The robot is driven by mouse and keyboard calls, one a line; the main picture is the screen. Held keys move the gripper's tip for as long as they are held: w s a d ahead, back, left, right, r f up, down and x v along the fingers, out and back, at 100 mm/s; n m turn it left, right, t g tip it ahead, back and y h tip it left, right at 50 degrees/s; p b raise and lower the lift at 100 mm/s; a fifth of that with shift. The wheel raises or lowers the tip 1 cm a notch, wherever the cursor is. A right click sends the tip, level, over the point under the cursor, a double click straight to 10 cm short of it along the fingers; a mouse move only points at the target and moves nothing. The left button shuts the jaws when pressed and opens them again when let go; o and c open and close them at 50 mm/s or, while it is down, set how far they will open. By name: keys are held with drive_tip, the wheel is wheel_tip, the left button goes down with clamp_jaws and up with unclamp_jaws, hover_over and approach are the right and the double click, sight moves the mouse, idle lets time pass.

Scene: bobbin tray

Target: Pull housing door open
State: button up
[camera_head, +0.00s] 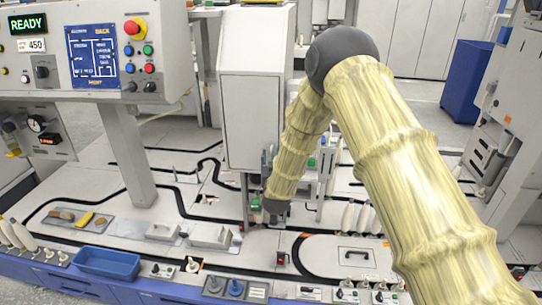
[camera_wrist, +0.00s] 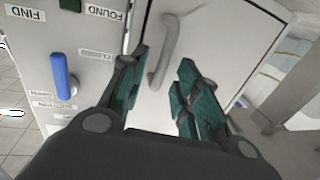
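The housing door (camera_wrist: 215,50) is a pale grey panel filling the middle of the wrist view, with a narrow dark seam along its left edge. It looks shut. Its grey bar handle (camera_wrist: 168,40) stands between my fingers in the picture. My gripper (camera_wrist: 163,66) is open, with green-padded fingers on either side of the handle's lower part; I see no clear contact. In the head view the white housing (camera_head: 252,105) stands at centre, and my sleeved arm hides part of its right side and lower area. The gripper is mostly hidden there.
Left of the door is a panel with a blue lever (camera_wrist: 63,76) and labels. In the head view, a blue tray (camera_head: 107,263), small metal blocks (camera_head: 210,236) and white bobbins (camera_head: 355,216) stand on the work surface. A control panel (camera_head: 95,50) overhangs the left.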

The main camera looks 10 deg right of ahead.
drive_tip(key=shift+w+d, duration=0.15)
drive_tip(key=shift+w, duration=0.95)
drive_tip(key=shift+c, duration=0.2)
clamp_jaws()
